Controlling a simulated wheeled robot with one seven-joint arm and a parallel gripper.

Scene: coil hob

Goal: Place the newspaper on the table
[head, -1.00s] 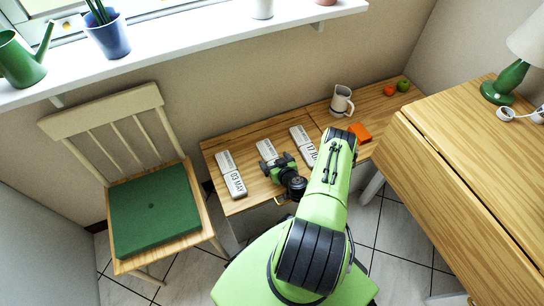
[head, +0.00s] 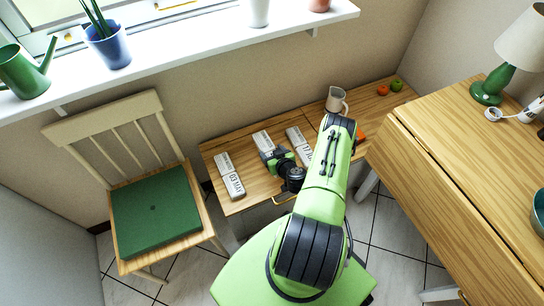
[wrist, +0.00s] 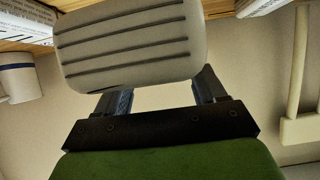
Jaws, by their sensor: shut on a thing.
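My gripper (head: 279,161) is shut on the middle newspaper (head: 262,140), a folded pale grey one, over the low wooden bench. In the wrist view the newspaper's layered, striped end (wrist: 130,45) sits between the fingers (wrist: 162,92). My gripper hides its near part. A left newspaper (head: 229,176) marked 03 MAY and a right newspaper (head: 298,147) lie on the bench, one on each side. The wooden table (head: 450,160) with a folding leaf stands at the right, apart from my gripper.
The low bench (head: 225,205) also holds a pale mug (head: 336,101), an orange item (head: 361,134) and fruit (head: 383,90). A green lamp (head: 492,85) stands on the table's far side, and a bowl (head: 538,212) at its right. The table's middle is clear. A chair (head: 155,205) stands left.

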